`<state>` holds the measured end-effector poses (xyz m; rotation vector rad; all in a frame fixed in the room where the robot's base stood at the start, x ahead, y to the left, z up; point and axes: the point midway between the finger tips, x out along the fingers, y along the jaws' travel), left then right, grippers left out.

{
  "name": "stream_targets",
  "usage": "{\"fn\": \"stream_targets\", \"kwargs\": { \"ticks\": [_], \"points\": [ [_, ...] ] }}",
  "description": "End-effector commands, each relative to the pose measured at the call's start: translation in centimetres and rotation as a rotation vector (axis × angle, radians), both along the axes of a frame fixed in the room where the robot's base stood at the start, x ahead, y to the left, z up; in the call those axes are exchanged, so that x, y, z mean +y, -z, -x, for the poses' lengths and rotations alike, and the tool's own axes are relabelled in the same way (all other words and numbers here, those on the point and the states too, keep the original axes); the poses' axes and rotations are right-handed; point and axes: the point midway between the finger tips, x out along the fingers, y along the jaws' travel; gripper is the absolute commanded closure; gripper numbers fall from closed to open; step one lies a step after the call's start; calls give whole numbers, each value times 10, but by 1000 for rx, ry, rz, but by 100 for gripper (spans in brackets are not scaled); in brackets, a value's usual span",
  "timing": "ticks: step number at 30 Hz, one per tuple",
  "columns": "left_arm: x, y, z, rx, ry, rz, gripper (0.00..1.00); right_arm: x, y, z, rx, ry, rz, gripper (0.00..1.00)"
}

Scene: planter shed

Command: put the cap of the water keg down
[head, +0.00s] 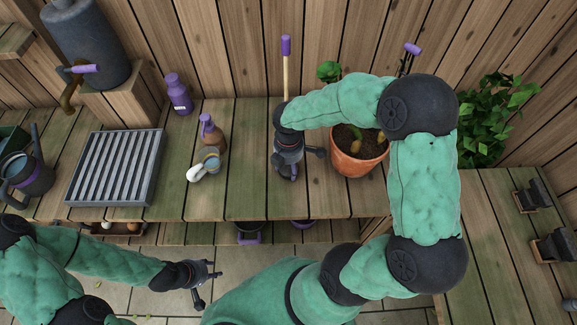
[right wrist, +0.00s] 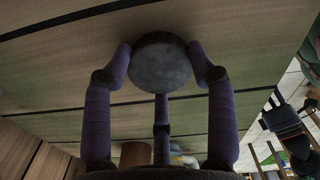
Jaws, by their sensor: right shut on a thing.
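The cap (right wrist: 160,62) is a round, grey, stone-like disc in the right wrist view. My right gripper (right wrist: 160,75) is shut on it, with fingers around its edge. In the head view my right gripper (head: 288,170) points down over the planked bench, left of the terracotta pot; the cap is hidden there. I cannot tell whether the cap touches the planks. The water keg (head: 85,45), blue-grey with a brass tap and purple handle, stands on a wooden block at the upper left; its top is cut off. My left gripper (head: 213,278) is open and empty, in front of the bench.
A terracotta pot (head: 357,158) with a plant stands close right of my right gripper. A brown spray bottle (head: 212,137), a purple bottle (head: 178,94) and a slatted grey tray (head: 113,166) are to the left. Bare planks (head: 245,190) lie between the spray bottle and my right gripper.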

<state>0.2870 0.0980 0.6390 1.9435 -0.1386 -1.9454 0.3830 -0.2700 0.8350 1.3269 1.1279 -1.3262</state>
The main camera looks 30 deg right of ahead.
Motion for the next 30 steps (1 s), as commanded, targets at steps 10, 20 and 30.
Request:
{"fn": "stream_targets", "kwargs": {
  "ticks": [10,20,30],
  "points": [
    [0,1,0,0,0,0,60,0,3,0,1,0,0,19],
    [0,0,0,0,0,0,60,0,0,0,0,0,0,19],
    [0,-24,0,0,0,0,60,0,-54,-1,-3,0,0,19]
  ]
}}
